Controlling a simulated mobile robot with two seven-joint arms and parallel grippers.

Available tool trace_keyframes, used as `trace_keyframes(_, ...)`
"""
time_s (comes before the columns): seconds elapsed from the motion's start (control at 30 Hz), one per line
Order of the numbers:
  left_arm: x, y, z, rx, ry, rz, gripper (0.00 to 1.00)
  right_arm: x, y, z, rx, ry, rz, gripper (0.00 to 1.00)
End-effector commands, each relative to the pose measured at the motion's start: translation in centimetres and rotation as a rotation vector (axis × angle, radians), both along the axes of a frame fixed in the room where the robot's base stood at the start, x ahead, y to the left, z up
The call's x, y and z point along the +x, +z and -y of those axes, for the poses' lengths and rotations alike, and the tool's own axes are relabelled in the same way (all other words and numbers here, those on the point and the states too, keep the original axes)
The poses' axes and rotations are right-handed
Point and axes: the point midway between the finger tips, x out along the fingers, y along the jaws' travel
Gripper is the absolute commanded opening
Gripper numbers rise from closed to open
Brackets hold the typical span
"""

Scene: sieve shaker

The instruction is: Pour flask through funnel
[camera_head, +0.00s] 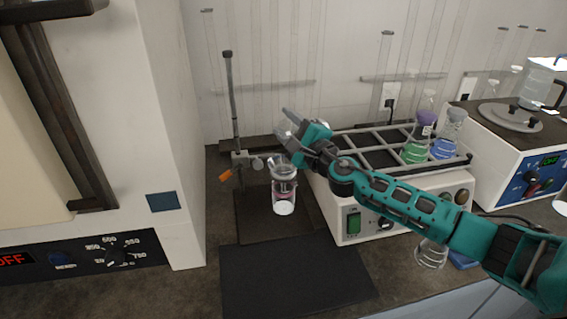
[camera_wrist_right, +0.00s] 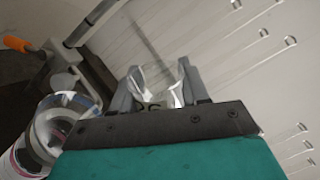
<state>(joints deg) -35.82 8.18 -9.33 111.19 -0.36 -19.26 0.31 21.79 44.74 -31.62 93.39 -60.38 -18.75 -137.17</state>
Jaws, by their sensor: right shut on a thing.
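My right gripper (camera_head: 288,122) reaches in from the right and is shut on a clear glass flask (camera_wrist_right: 157,82). The flask looks tilted and empty or nearly so; its contents are hard to see. In the wrist view the flask sits between the two fingers of the gripper (camera_wrist_right: 160,88). A clear glass funnel (camera_head: 283,170) stands just below the gripper, held at a metal stand (camera_head: 231,100) with an orange-handled clamp (camera_head: 226,175). The funnel also shows at lower left in the wrist view (camera_wrist_right: 68,104). Under it is a receiving vessel (camera_head: 284,206) with a whitish bottom. My left gripper is out of view.
A shaker (camera_head: 350,222) with a rack stands right of the funnel, holding a green-liquid flask (camera_head: 415,151) and a blue-liquid flask (camera_head: 446,143). A furnace (camera_head: 95,130) fills the left. A dark mat (camera_head: 295,280) lies clear in front. An empty flask (camera_head: 431,254) stands under my arm.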

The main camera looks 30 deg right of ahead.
Motion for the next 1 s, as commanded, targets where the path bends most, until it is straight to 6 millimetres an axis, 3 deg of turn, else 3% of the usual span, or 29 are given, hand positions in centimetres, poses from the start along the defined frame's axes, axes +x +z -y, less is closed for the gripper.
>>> trace_keyframes(1.0,-0.01,-0.77,0.00,0.000,0.000,0.000,0.43,-0.01,-0.53,-0.12,-0.138,-0.001,0.025,0.00)
